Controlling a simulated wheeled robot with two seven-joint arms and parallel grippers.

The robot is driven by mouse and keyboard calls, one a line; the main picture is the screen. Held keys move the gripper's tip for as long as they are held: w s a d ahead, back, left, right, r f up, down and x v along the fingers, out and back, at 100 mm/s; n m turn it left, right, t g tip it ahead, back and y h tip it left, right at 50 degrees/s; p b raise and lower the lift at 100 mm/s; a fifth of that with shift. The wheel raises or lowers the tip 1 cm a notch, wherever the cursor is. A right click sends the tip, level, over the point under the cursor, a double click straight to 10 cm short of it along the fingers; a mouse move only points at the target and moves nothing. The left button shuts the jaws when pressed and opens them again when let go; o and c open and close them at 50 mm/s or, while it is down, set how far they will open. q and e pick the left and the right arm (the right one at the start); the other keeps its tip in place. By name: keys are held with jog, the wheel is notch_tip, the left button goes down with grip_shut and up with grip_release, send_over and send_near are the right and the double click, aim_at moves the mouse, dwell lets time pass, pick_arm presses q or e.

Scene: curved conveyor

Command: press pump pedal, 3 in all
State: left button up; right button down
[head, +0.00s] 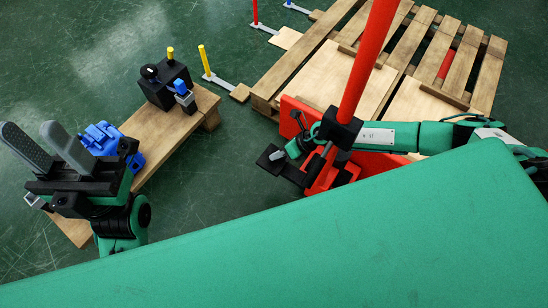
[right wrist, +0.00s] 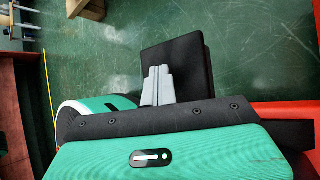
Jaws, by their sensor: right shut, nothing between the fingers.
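The black pump pedal (head: 266,166) sticks out to the left from a red wheeled base (head: 322,182) with a tall red handle (head: 366,62). My right gripper (head: 278,155) is at the pedal, with its fingers closed together. In the right wrist view the grey fingertips (right wrist: 158,76) overlap the dark pedal plate (right wrist: 190,56); I cannot tell whether they touch it or hover over it. Nothing shows between these fingers. My left gripper (head: 29,132) is at the far left, away from the pedal, its grey fingers spread and empty.
A wooden pallet (head: 452,75) lies behind the red base. A low wooden bench (head: 160,125) at left carries a black box (head: 165,88) and a blue part (head: 105,138). Coloured posts stand behind. My green body covers the foreground; green floor lies open between bench and pedal.

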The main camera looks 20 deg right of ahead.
jog(key=shift+s+f+b, duration=0.1)
jog(key=shift+f+b, duration=0.65)
jog(key=shift+f, duration=0.5)
dwell(0.7)
dwell(0.3)
jog(key=shift+r+p, duration=2.05)
jog(key=shift+p, duration=0.25)
notch_tip(320, 180, up, 5)
jog(key=p, duration=0.5)
dwell(1.3)
